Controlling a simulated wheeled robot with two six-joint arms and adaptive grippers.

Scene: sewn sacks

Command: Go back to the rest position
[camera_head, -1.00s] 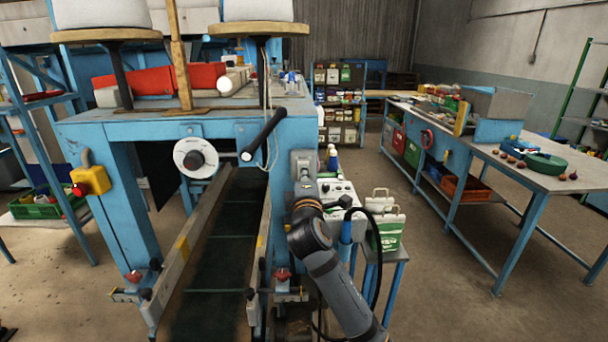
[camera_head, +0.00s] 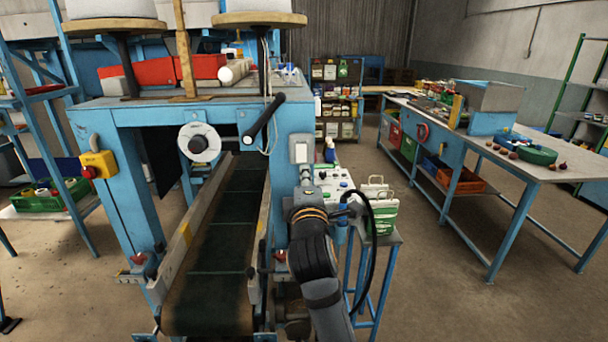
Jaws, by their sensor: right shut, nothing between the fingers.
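My right arm comes up from the bottom, just right of the conveyor. My right gripper (camera_head: 306,184) is at its far end, mostly hidden behind my wrist, in front of the blue machine (camera_head: 98,118). It is shut with nothing seen in it. Sacks with green print (camera_head: 378,212) stand upright on a small blue-legged stand (camera_head: 388,240), to the right of my wrist and apart from it. My left gripper is not in view.
The dark conveyor belt (camera_head: 222,255) runs toward me, left of my right arm. A control box (camera_head: 330,182) and a black cable (camera_head: 372,245) are close by my wrist. A long workbench (camera_head: 470,150) stands at the right, with open floor (camera_head: 440,290) in front.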

